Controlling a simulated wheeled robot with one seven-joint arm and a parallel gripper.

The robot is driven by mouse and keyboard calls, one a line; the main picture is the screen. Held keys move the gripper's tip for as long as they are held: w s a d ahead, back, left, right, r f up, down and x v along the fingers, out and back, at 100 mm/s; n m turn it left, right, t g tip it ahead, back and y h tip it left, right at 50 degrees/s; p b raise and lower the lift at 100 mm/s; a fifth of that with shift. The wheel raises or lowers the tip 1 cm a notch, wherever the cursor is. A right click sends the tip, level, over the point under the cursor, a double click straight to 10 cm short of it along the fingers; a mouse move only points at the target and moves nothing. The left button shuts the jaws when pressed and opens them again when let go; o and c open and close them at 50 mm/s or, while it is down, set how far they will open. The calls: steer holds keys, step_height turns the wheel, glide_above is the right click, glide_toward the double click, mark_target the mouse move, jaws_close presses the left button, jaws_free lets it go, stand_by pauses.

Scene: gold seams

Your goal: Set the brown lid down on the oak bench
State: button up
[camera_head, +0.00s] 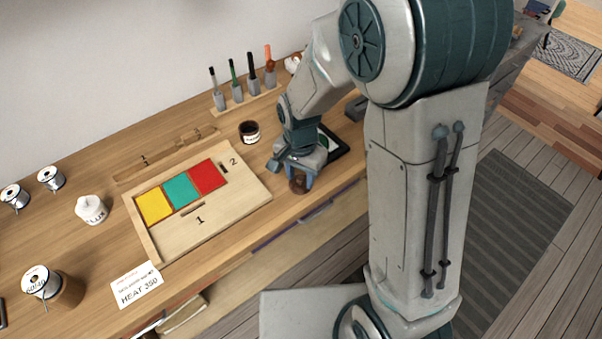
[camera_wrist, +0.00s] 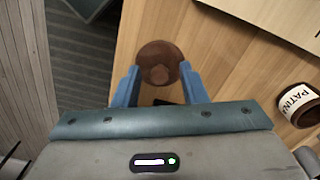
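The brown lid (camera_wrist: 160,56) is round and sits between the two blue fingertips of my gripper (camera_wrist: 159,67) in the wrist view. The fingertips meet its sides. In the head view the lid (camera_head: 298,185) shows as a small brown shape below my gripper (camera_head: 299,177), over the front part of the oak bench (camera_head: 235,229). The bench wood also shows around the lid in the wrist view (camera_wrist: 220,60). I cannot tell whether the lid touches the bench or hangs just above it.
A dark jar labelled PATINA (camera_head: 250,132) stands behind and left of my gripper. A wooden board with coloured tiles (camera_head: 240,205) lies to the left. A black tray (camera_head: 340,147) lies partly hidden behind my arm. The bench's front edge is close to the lid.

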mark_target(300, 178)
steer(key=shift+w+r, duration=0.1)
steer(key=shift+r, duration=0.45)
step_height(300, 178, up, 11)
steer(key=s+d+r+n+t, duration=0.3)
steer(key=s+d+n, duration=0.3)
steer(key=s+d, duration=0.6)
steer(key=shift+s+r+n, duration=0.3)
steer(key=shift+r, duration=0.3)
steer(key=shift+d, duration=0.15)
steer(key=shift+c, duration=0.2)
